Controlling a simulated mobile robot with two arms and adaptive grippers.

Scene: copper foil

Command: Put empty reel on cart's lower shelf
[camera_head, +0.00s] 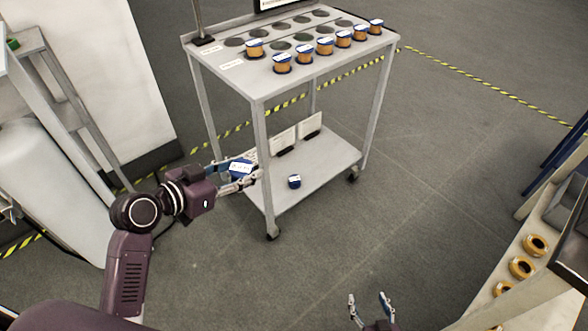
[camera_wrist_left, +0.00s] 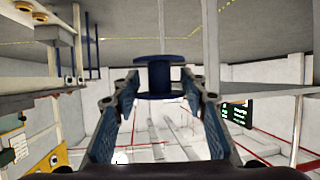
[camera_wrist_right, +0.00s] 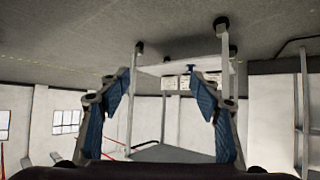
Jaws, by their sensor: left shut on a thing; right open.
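My left gripper (camera_head: 247,170) is shut on a blue empty reel (camera_head: 240,168) with a white label. The left wrist view shows this reel (camera_wrist_left: 160,80) between the fingers, with its bare core visible. In the head view, the gripper is at the near left side of the grey cart, by its front left leg and near the height of the lower shelf (camera_head: 325,168). I cannot tell if the reel is over the shelf. Another blue reel (camera_head: 294,181) stands on that shelf. My right gripper (camera_head: 371,305) is open and empty, low at the front.
The cart's top shelf (camera_head: 262,88) holds several copper-coloured reels and dark round spots. White label cards (camera_head: 284,140) stand at the back of the lower shelf. A rack with copper reels (camera_head: 521,267) is at right. Floor between is clear.

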